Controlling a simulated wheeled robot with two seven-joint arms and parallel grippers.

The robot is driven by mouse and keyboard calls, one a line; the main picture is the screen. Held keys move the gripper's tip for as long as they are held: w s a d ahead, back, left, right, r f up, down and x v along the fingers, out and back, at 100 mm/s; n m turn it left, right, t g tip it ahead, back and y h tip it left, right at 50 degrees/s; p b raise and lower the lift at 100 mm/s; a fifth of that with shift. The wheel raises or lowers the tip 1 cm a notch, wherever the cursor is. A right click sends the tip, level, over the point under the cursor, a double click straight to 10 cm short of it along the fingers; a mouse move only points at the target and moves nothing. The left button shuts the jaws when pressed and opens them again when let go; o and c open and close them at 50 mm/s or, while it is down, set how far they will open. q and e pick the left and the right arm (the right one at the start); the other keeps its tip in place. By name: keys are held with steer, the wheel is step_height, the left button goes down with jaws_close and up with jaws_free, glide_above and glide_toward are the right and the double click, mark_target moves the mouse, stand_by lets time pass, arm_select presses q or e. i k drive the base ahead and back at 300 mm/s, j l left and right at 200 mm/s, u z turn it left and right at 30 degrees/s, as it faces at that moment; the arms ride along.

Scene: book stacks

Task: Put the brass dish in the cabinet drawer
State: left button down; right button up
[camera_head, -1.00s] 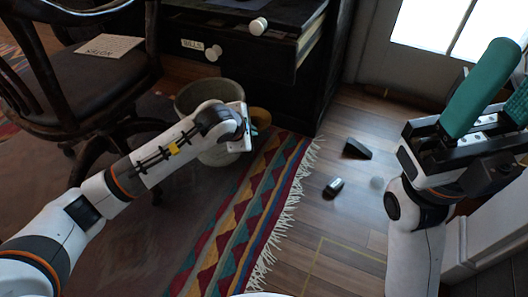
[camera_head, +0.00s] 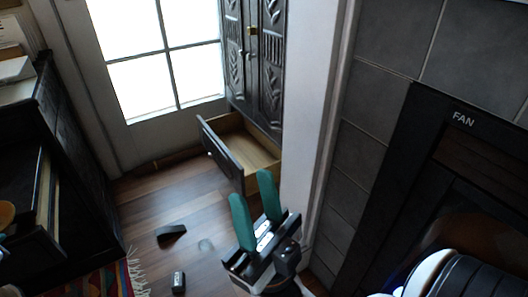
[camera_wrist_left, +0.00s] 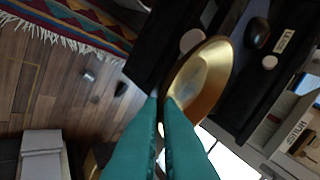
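The brass dish (camera_wrist_left: 206,76) is a shallow gold bowl in the left wrist view. My left gripper (camera_wrist_left: 163,98) is shut on its rim, fingers close together. In the head view only a bit of the dish (camera_head: 6,214) shows at the left edge. The cabinet drawer (camera_head: 222,154) is pulled out low on the dark carved cabinet (camera_head: 255,60); the visible part of its wooden inside is empty. My right gripper (camera_head: 250,187) is open and empty, in front of the drawer in the picture, fingers apart and pointing up.
A dark desk (camera_head: 85,150) with an open drawer stands at the left. A black wedge (camera_head: 171,234) and a small dark cylinder (camera_head: 178,282) lie on the wood floor. A white pillar and a fireplace marked FAN (camera_head: 463,118) are at the right. Floor before the cabinet is mostly clear.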

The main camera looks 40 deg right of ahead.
mark_target(239, 145)
steer(key=i+j+z, duration=0.1)
steer(key=z, duration=0.3)
steer(key=i+j+z, duration=0.45)
steer(key=z, duration=0.3)
steer(key=i+j+z, duration=0.1)
steer(key=j+z, duration=0.25)
steer(key=i+z, duration=0.1)
steer(key=z, duration=0.25)
steer(key=j+z, duration=0.15)
steer(key=z, duration=0.2)
steer(key=i+j+z, duration=0.1)
steer(key=z, duration=0.25)
steer(key=i, duration=0.25)
